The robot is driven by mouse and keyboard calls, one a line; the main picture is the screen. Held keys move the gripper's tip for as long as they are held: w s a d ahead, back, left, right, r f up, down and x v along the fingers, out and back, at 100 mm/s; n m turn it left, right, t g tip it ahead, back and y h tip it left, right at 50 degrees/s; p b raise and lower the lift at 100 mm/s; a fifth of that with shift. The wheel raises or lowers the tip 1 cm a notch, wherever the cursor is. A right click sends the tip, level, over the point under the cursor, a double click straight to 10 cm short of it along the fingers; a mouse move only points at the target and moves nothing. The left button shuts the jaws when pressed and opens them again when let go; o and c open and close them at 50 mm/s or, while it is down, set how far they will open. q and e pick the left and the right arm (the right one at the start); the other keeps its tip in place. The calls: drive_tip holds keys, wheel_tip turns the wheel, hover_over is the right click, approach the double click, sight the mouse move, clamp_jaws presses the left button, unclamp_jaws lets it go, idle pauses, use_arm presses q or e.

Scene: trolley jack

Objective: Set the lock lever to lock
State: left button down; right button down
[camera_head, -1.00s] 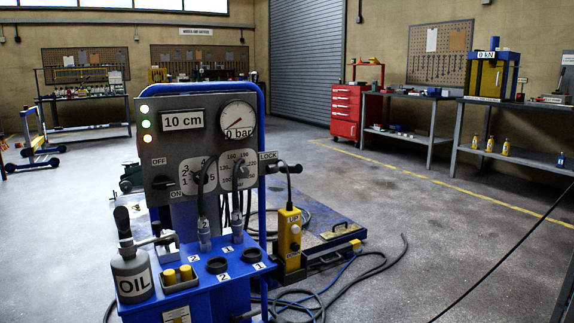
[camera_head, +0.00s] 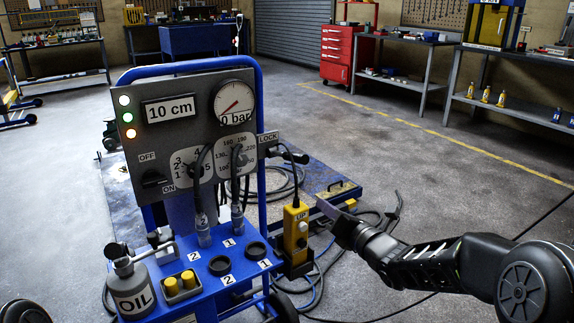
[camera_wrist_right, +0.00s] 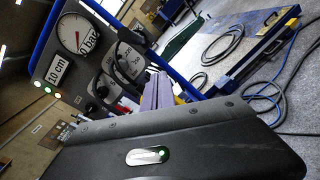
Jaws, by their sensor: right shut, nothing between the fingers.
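The blue trolley's grey control panel (camera_head: 180,125) carries a LOCK label (camera_head: 268,138) at its right edge. The black lock lever (camera_head: 292,155) sticks out to the right beside that label, its knob end tilted slightly downward. My left gripper is not in view; only a dark part of my left arm shows at the bottom left corner.
A yellow pendant control (camera_head: 296,235) hangs beside the trolley, close to my right gripper, with cables (camera_head: 322,275) around it. An oil can (camera_head: 130,285) stands on the blue trolley shelf. A blue lift platform (camera_head: 330,190) lies behind. Open floor is at the right.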

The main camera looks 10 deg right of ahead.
sight(289, 157)
drive_tip(key=shift+a+r+n+y, duration=0.15)
drive_tip(key=shift+a+n, duration=0.05)
drive_tip(key=shift+n, duration=0.65)
drive_tip(key=shift+a+r+n+y, duration=0.1)
drive_tip(key=shift+a+r+n, duration=0.1)
drive_tip(key=shift+n, duration=0.7)
drive_tip(key=shift+a+r+n+y, duration=0.15)
drive_tip(key=shift+n, duration=0.7)
drive_tip(key=w+a+r, duration=0.3)
drive_tip(key=w, duration=0.7)
drive_tip(key=shift+w+r, duration=0.3)
